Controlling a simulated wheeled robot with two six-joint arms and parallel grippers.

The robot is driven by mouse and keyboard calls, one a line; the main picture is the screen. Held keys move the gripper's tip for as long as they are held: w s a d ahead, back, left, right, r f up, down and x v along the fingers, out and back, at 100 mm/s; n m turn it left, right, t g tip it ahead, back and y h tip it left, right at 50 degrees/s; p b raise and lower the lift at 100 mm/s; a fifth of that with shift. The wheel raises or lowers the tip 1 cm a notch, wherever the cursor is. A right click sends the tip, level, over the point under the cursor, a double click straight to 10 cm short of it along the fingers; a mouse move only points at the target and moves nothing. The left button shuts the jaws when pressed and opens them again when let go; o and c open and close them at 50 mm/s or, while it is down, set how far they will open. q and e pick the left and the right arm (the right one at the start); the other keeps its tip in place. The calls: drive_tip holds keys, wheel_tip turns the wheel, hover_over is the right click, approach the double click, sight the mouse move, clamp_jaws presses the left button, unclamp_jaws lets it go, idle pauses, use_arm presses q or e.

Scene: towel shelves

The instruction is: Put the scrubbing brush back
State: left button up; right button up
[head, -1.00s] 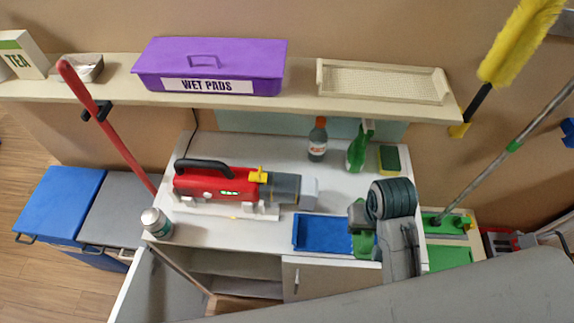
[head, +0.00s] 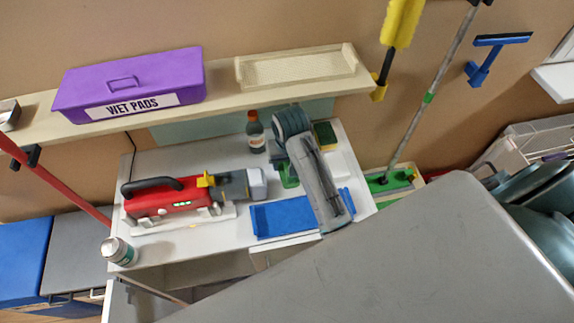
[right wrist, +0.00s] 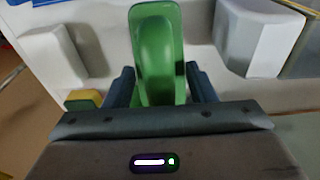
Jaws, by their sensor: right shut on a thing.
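The green scrubbing brush (head: 287,177) is held by my right gripper (head: 283,163), over the white worktop behind the blue tray. In the right wrist view the brush (right wrist: 157,55) is a long green body with a raised ridge, between the two dark fingers of my right gripper (right wrist: 160,88). The blue tray (head: 270,222) lies at the worktop's front, partly hidden by my right forearm. I cannot tell whether the brush touches the worktop. My left gripper is out of view.
A red machine (head: 160,200) stands left on the worktop (head: 190,160). A brown bottle (head: 255,132) and a sponge (head: 325,135) stand at the back. Above runs a shelf (head: 220,93) with a purple box (head: 130,85). A mop pole (head: 428,98) leans at the right.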

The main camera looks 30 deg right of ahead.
drive_tip(key=f, duration=0.1)
drive_tip(key=f+p, duration=0.1)
drive_tip(key=f, duration=0.1)
drive_tip(key=shift+w+f+p, duration=0.15)
drive_tip(key=shift+w+p, duration=0.15)
drive_tip(key=shift+p, duration=0.1)
drive_tip(key=shift+s+f, duration=0.1)
drive_tip(key=shift+s, duration=0.05)
drive_tip(key=o, duration=1.3)
drive_tip(key=shift+f, duration=0.15)
